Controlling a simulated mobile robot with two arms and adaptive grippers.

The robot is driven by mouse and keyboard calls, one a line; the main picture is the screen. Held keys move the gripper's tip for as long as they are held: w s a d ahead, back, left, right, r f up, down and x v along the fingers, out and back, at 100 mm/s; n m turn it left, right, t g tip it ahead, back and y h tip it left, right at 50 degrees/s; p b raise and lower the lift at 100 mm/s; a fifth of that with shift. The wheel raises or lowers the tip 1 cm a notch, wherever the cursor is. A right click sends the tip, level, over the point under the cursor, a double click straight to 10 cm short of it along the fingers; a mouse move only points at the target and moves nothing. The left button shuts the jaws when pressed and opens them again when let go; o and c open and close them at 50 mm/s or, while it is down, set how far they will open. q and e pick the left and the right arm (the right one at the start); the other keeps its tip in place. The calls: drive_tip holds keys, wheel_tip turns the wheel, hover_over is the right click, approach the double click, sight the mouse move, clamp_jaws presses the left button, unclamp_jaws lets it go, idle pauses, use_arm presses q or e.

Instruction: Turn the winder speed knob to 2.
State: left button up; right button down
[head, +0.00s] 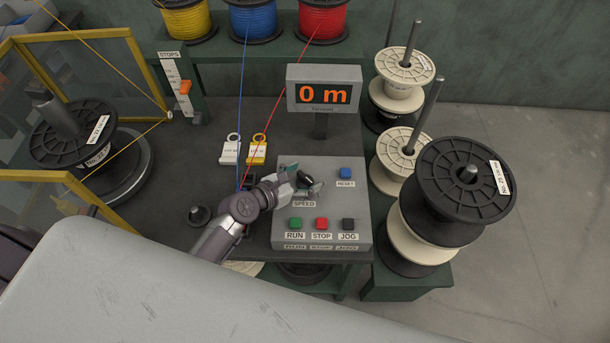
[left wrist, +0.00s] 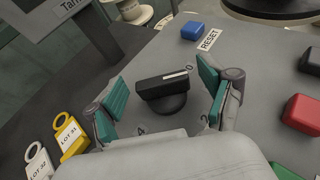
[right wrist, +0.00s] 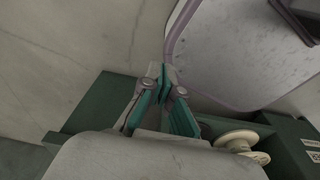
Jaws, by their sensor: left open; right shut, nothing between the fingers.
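The speed knob (left wrist: 163,92) is black with a raised bar grip, on the grey control panel (left wrist: 255,75). A white line on the bar's right end lies near the 0 mark (left wrist: 189,68); a 4 (left wrist: 141,131) shows at lower left. My left gripper (left wrist: 162,84) is open, with one teal-padded finger on each side of the knob and a visible gap at both. In the head view the knob (head: 305,177) is partly hidden by the left gripper (head: 300,184). My right gripper (right wrist: 162,84) is shut and empty, away from the panel.
The panel also has a blue RESET button (head: 345,173), green RUN (head: 296,223), red STOP (head: 322,223) and black JOG (head: 348,224) buttons. A display (head: 324,92) reads 0 m. Lot tags (head: 257,150) lie left of the panel; stacked spools (head: 466,178) stand right.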

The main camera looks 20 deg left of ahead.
use_arm(q)
drive_tip(key=shift+w+d+f, duration=0.1)
drive_tip(key=shift+w+d, duration=0.1)
drive_tip(key=shift+w, duration=0.05)
drive_tip(key=c, duration=1.2)
drive_tip(key=shift+a+f+m+g+h+b, duration=0.15)
drive_tip(key=shift+m+g+h+b, duration=0.3)
drive_tip(key=shift+m+b, duration=0.35)
drive_tip(key=shift+m+g+h+b, duration=0.85)
drive_tip(key=shift+m+h+b, duration=0.2)
drive_tip(key=shift+h, duration=0.2)
drive_tip(key=shift+m+g+h+b, duration=0.75)
drive_tip(key=shift+m+g+h, duration=0.05)
drive_tip(key=shift+m+g, duration=0.35)
drive_tip(key=shift+m+g+h+b, duration=0.55)
drive_tip(key=shift+m+g+h, duration=0.15)
drive_tip(key=shift+m+g, duration=0.75)
use_arm(e)
wheel_tip(320, 180, down, 6)
drive_tip(key=s, duration=0.1)
drive_tip(key=shift+s+f, duration=0.15)
drive_tip(key=shift+f, duration=0.1)
use_arm(q)
drive_tip(key=shift+r, duration=0.2)
